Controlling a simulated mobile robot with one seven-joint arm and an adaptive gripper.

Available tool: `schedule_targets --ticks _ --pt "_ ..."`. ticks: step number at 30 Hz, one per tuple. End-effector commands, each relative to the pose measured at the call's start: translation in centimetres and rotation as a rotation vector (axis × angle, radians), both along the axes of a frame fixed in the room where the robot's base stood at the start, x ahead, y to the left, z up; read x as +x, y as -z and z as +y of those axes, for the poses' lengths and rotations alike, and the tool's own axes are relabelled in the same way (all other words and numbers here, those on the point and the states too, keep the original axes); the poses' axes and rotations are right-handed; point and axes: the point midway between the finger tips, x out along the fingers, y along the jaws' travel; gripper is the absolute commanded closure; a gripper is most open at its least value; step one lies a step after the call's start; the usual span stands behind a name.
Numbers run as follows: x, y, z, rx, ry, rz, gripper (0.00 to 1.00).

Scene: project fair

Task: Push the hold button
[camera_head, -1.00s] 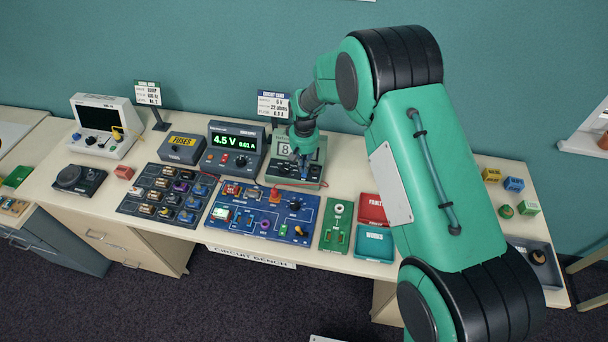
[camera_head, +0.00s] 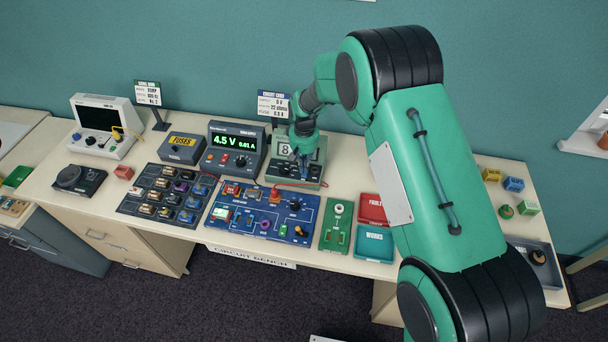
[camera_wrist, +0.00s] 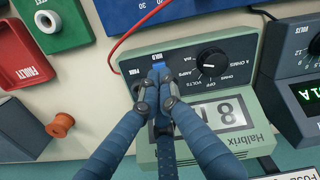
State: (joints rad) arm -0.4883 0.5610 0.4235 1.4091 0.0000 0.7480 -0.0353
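The grey-green multimeter (camera_wrist: 240,70) stands at the back of the bench and shows upside down in the wrist view; it also shows in the head view (camera_head: 313,172). Its HOLD label lies right beside my fingertips, and the hold button itself is largely or wholly hidden under them. My gripper (camera_wrist: 159,72) is shut and empty, its blue fingertips together, pointing at the panel at the HOLD label. It also shows over the meter in the head view (camera_head: 303,165). I cannot tell whether the tips touch the button. The display (camera_wrist: 222,113) is partly covered by my fingers.
The meter's black dial (camera_wrist: 211,63) is close beside my fingertips. A power supply (camera_head: 234,148) stands left of the meter. A blue circuit board (camera_head: 262,212) with a red lead lies in front. Red FAULT (camera_head: 371,221) and teal WORKS trays lie to the right.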

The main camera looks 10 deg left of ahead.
Motion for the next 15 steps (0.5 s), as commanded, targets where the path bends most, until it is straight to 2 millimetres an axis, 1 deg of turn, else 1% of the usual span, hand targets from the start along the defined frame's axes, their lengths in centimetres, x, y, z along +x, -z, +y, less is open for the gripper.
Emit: schedule_targets --ticks 15 --pt "-0.01 0.45 -0.01 0.000 0.000 0.000 1.00"
